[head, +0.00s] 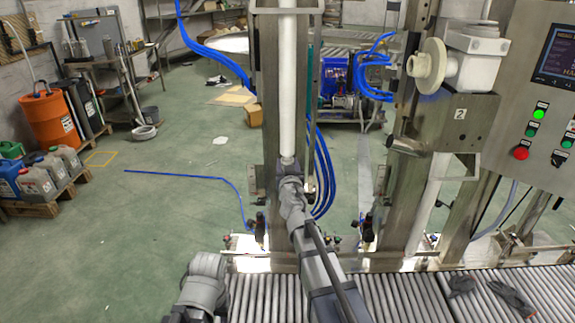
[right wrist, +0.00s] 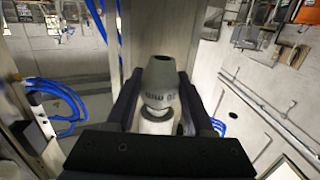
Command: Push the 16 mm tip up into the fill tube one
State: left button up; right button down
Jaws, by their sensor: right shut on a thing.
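The white fill tube one (head: 287,80) hangs upright in front of a steel column. My right gripper (head: 288,182) is at its lower end. In the right wrist view my right gripper (right wrist: 158,100) is shut on a grey tapered tip (right wrist: 158,82) with a dark hole in its narrow end. Its marking appears upside down and seems to read 20 mm, not 16 mm, though it is small. A dark ring and a white part adjoin its wide end. I cannot tell whether the tip is seated in the tube. My left gripper is out of view.
A second filling column (head: 410,180) with a plate marked 2 stands to the right, beside a control panel (head: 548,90). A roller conveyor (head: 400,295) runs below, with gloves (head: 510,297) on it. Blue hoses (head: 325,170) hang behind the column.

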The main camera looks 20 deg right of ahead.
jog(key=shift+r+p, duration=0.9)
jog(key=shift+r, duration=0.1)
jog(key=shift+c, duration=1)
grip_release()
